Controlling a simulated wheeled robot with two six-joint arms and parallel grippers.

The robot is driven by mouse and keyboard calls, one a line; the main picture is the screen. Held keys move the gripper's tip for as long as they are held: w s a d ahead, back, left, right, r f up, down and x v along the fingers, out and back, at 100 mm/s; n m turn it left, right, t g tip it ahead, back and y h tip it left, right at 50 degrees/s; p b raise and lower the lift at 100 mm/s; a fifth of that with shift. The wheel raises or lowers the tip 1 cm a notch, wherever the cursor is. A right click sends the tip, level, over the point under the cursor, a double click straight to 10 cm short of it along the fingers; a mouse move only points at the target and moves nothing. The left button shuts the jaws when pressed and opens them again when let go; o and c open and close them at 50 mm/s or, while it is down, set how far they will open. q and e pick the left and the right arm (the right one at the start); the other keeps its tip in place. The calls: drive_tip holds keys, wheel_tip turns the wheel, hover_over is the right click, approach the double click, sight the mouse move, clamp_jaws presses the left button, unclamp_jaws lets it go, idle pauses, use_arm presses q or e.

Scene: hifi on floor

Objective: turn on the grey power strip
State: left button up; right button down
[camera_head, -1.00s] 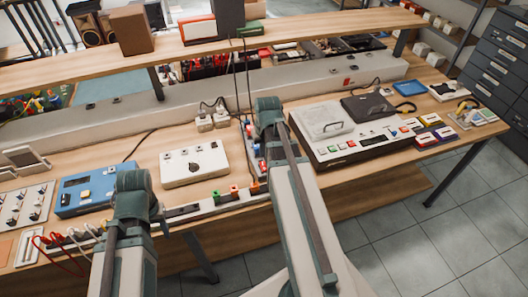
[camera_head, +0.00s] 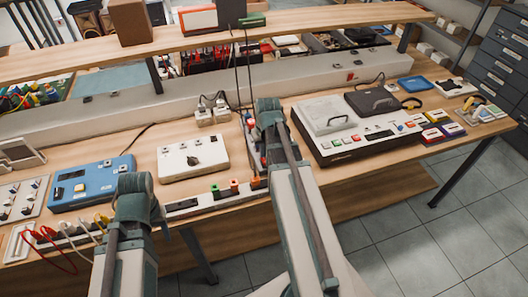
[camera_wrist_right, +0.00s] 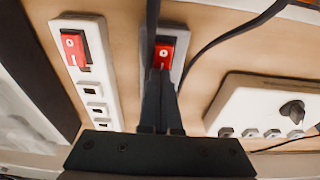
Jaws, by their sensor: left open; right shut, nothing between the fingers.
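The grey power strip (camera_wrist_right: 176,74) lies on the bench in the right wrist view, partly hidden by my fingers and a black cable. Its red rocker switch (camera_wrist_right: 163,52) shows just beyond my fingertips. My right gripper (camera_wrist_right: 161,78) is shut and empty, its tips over the lower end of the switch; contact cannot be told. In the head view my right gripper (camera_head: 268,112) covers much of the strip area. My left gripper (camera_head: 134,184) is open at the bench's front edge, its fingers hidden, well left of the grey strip.
A white power strip (camera_wrist_right: 98,75) with its own red switch lies beside the grey one. A white box with a black knob (camera_head: 193,157) stands on the other side. Plug adapters (camera_head: 211,114) and upright dark cables are close behind. A large console (camera_head: 345,135) stands right.

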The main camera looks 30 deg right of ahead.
drive_tip(key=shift+s, duration=0.15)
drive_tip(key=shift+s+a+r, duration=0.15)
drive_tip(key=shift+s+r, duration=0.05)
drive_tip(key=shift+s, duration=0.4)
drive_tip(key=shift+r+p, duration=0.1)
drive_tip(key=shift+p, duration=0.25)
wheel_tip(320, 180, up, 14)
drive_tip(key=w+p, duration=0.2)
drive_tip(key=p, duration=1.1)
drive_tip(key=shift+w+d+f+p, duration=0.2)
drive_tip(key=shift+d+p, duration=0.05)
drive_tip(key=shift+p, duration=0.05)
drive_tip(key=shift+a, duration=0.1)
drive_tip(key=s+a+f+n+b, duration=0.1)
drive_tip(key=s+a, duration=0.3)
drive_tip(key=a, duration=0.5)
drive_tip(key=s+a+f+n+g+b, duration=0.1)
drive_tip(key=s+a+n, duration=0.2)
drive_tip(key=a, duration=0.7)
drive_tip(key=s+a+f+n+g+h+b, duration=0.1)
drive_tip(key=s+a+f+n, duration=0.1)
drive_tip(key=s+a, duration=0.3)
drive_tip(key=a, duration=0.4)
drive_tip(key=shift+s+a+b, duration=0.25)
drive_tip(key=shift+a+b, duration=0.1)
drive_tip(key=shift+a, duration=0.05)
